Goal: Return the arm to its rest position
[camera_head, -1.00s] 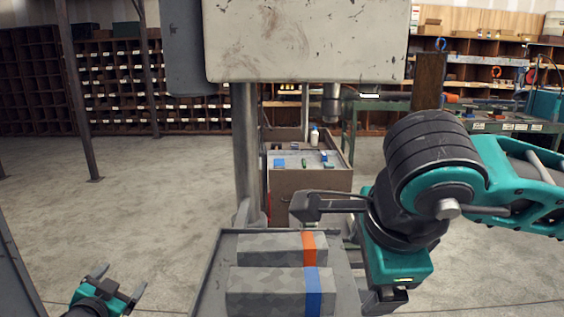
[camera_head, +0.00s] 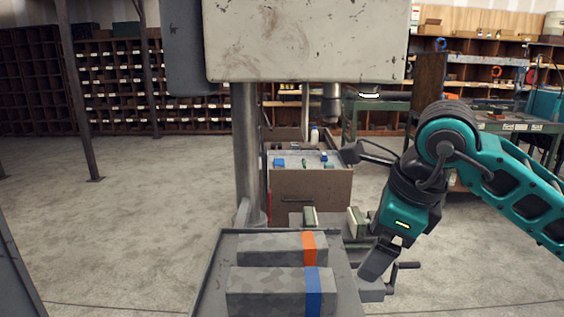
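My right arm comes in from the right, with its teal wrist (camera_head: 405,215) bent down. My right gripper (camera_head: 378,260) points down beside the right edge of the grey tray-like table. One dark finger shows and I see nothing held, but the gap between the fingers is hidden. My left gripper is out of view.
Two grey blocks, one with an orange band (camera_head: 270,247) and one with a blue band (camera_head: 268,291), lie on the grey table (camera_head: 217,271). Behind are a machine column (camera_head: 246,150), green-faced jaws (camera_head: 310,216) and a brown cabinet (camera_head: 310,187).

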